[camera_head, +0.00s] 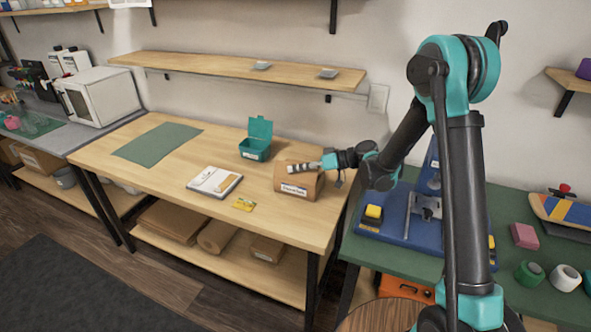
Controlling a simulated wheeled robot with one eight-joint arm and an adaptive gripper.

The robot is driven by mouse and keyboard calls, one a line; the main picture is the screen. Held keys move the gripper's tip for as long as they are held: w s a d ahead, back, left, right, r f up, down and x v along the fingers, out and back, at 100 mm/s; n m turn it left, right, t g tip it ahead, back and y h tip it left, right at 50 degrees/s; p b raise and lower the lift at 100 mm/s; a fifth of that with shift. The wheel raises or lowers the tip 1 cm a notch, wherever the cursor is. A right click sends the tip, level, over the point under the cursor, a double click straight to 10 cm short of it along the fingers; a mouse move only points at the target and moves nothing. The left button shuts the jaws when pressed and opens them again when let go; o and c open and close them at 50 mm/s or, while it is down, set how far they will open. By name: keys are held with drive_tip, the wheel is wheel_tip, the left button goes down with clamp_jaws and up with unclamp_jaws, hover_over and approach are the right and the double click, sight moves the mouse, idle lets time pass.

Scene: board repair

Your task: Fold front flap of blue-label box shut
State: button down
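A brown cardboard box (310,188) stands near the right end of the wooden table. The gripper partly hides the box top, so the state of the front flap is unclear.
A teal box (256,152) with its lid up stands behind. A green mat (158,142) lies farther left. A shelf (235,70) hangs above. Right is a green workbench (500,270).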

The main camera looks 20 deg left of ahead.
drive_tip(key=shift+w+f+m+g+y, duration=0.35)
drive_tip(key=shift+m+g, duration=0.2)
drive_tip(key=shift+m, duration=0.45)
drive_tip(key=shift+w+f+m+g+y, duration=0.25)
drive_tip(key=shift+w+f+m+g, duration=0.25)
drive_tip(key=shift+m, duration=0.5)
drive_tip(key=c, duration=2.2)
unclamp_jaws()
drive_tip(key=o, duration=0.4)
drive_tip(key=shift+s+r, duration=0.1)
drive_tip(key=shift+r, duration=0.05)
